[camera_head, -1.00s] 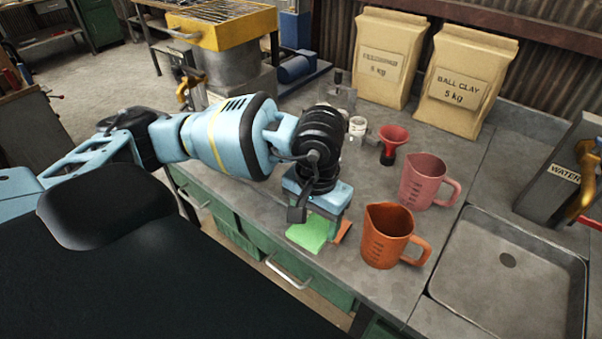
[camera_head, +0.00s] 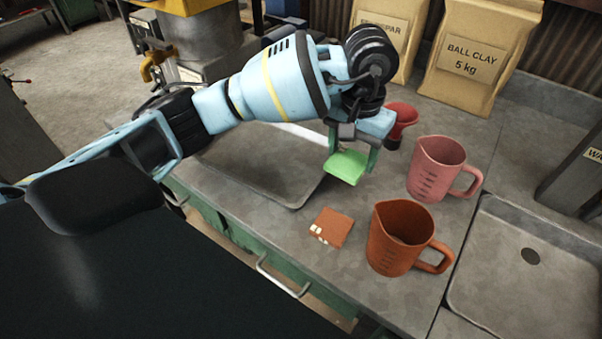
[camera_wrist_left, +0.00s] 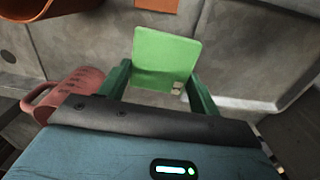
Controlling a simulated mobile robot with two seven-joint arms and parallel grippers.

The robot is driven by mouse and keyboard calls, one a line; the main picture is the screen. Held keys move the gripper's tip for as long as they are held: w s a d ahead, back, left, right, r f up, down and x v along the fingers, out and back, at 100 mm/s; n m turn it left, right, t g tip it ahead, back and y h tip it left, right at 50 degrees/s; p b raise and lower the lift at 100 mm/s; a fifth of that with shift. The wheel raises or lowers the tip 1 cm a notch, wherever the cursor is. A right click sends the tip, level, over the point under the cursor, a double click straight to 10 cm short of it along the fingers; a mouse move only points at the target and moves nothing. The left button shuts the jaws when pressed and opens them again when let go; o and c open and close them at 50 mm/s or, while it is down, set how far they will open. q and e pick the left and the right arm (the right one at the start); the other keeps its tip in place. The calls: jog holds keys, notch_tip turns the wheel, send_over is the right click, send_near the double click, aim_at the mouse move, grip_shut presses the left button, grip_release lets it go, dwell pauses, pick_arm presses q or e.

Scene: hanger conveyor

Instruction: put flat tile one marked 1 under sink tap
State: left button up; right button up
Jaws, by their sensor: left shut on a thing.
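My left gripper (camera_head: 352,158) is shut on a green flat tile (camera_head: 346,168) and holds it above the bench. The left wrist view shows the green tile (camera_wrist_left: 166,60) between the fingers, with small pale marks near one corner. An orange-brown flat tile (camera_head: 333,226) lies on the bench, with white marks at one edge. I cannot read the marks on either tile. The sink basin (camera_head: 540,285) is at the right. The tap is not in view. My right gripper is not in view.
An orange jug (camera_head: 390,240) and a pink jug (camera_head: 432,170) stand between the tiles and the sink. A red funnel (camera_head: 402,118) is close to the gripper. A shallow grey tray (camera_head: 300,204) lies left of the green tile. Clay bags (camera_head: 475,60) stand behind.

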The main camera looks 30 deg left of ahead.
aim_at(344, 194)
pick_arm(q)
jog(key=shift+w+a, duration=0.1)
jog(key=shift+w, duration=0.05)
jog(key=shift+f+p, duration=0.35)
jog(key=shift+f, duration=4.6)
jog(key=shift+f, duration=0.15)
jog(key=o, duration=0.7)
jog(key=shift+c, duration=0.2)
jog(key=shift+o, duration=0.5)
